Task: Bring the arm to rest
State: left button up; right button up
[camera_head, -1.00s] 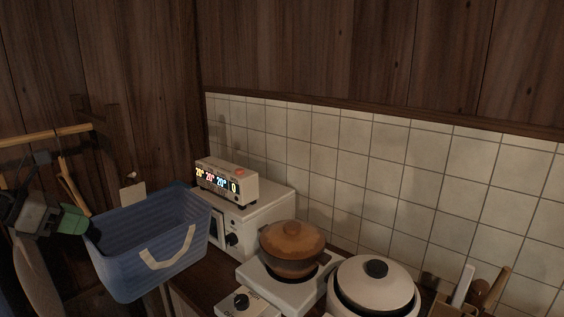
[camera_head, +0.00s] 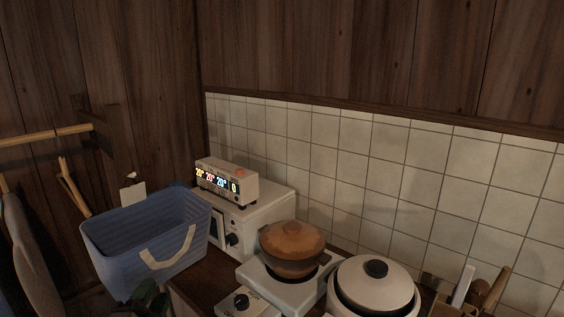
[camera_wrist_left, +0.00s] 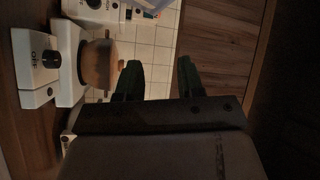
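My left gripper (camera_head: 148,298) shows at the bottom edge of the head view as a dark green shape, below the blue basket. Most of that arm is out of the picture. In the left wrist view my left gripper (camera_wrist_left: 158,72) has its two dark green fingers well apart, with nothing between them. My right gripper is in neither view.
A blue basket (camera_head: 125,240) with a pale handle stands left of a white appliance (camera_head: 262,222) bearing a lit display box (camera_head: 228,183). A brown pot (camera_head: 292,240) sits on a white burner (camera_head: 290,290). A rice cooker (camera_head: 375,292) is at its right.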

pick_arm(q)
jog(key=s+f+n+g+y, duration=0.4)
jog(key=s+f+n+g, duration=0.5)
jog(key=f, duration=0.3)
jog(key=s+d+f+n+g+h, duration=0.15)
jog(key=s+f+g, duration=0.25)
jog(key=s, duration=0.5)
jog(key=s+d+f+n+g+h, duration=0.1)
jog(key=s+d+f+n+g, duration=0.2)
jog(key=s, duration=0.6)
notch_tip(320, 180, down, 26)
jog(key=s+r+g, duration=0.1)
jog(key=g, duration=0.1)
jog(key=s+a+f+g, duration=0.1)
jog(key=s+a+f, duration=0.2)
jog(key=s+f, duration=1.3)
jog(key=shift+s+f+m, duration=0.25)
jog(key=shift+f+m, duration=0.2)
jog(key=shift+f, duration=0.15)
